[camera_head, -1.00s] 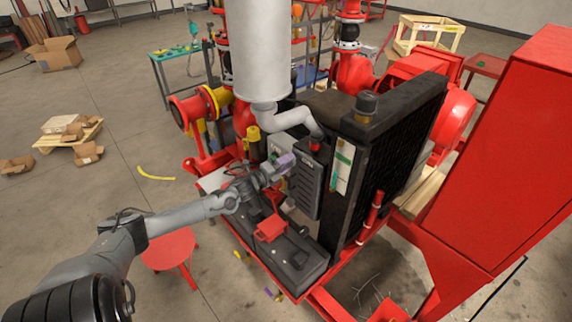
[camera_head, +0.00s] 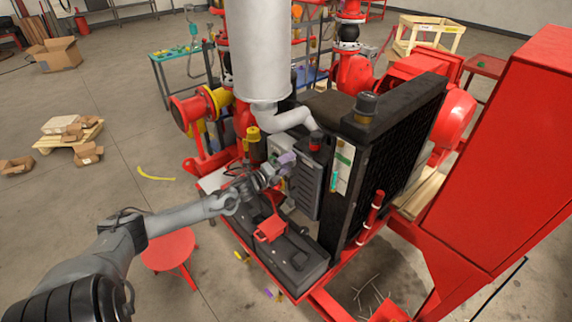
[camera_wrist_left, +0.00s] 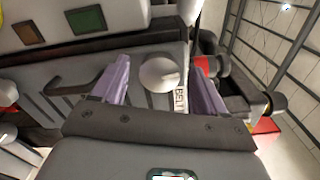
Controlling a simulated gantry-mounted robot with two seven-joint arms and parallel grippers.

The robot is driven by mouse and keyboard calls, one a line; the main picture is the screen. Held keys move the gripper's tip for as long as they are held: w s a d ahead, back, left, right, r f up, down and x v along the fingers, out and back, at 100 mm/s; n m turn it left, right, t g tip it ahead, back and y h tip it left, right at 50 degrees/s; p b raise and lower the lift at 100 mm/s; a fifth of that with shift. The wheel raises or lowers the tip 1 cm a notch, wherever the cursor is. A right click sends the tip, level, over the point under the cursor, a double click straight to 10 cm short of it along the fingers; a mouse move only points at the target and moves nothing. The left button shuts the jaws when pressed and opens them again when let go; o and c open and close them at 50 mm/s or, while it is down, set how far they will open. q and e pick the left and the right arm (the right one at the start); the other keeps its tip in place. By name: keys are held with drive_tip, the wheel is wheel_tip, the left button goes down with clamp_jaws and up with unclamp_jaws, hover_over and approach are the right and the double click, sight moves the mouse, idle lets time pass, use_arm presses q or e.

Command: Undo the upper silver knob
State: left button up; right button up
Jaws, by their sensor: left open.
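A round silver knob (camera_wrist_left: 160,74) shows in the left wrist view, on the grey face of a case. Only one such knob is clear there, and I cannot make it out in the head view. My left gripper (camera_head: 288,159) is at the grey-black case beside the radiator. Its two purple fingers (camera_wrist_left: 162,88) are open and spread on either side of the knob in the left wrist view. I see a gap between each finger and the knob, with no clear contact. My right gripper is in neither view.
A white label reading "BELT" (camera_wrist_left: 181,100) is close to the right finger. A bent dark handle (camera_wrist_left: 75,85) is on the left. The black radiator (camera_head: 385,160), white pipe (camera_head: 285,117) and black battery box (camera_head: 295,262) with a red piece (camera_head: 270,229) crowd the gripper.

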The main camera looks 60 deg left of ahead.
use_arm(q)
drive_tip(key=s+d+p, duration=0.1)
drive_tip(key=s, duration=0.9)
drive_tip(key=shift+s+d, duration=0.35)
idle(0.5)
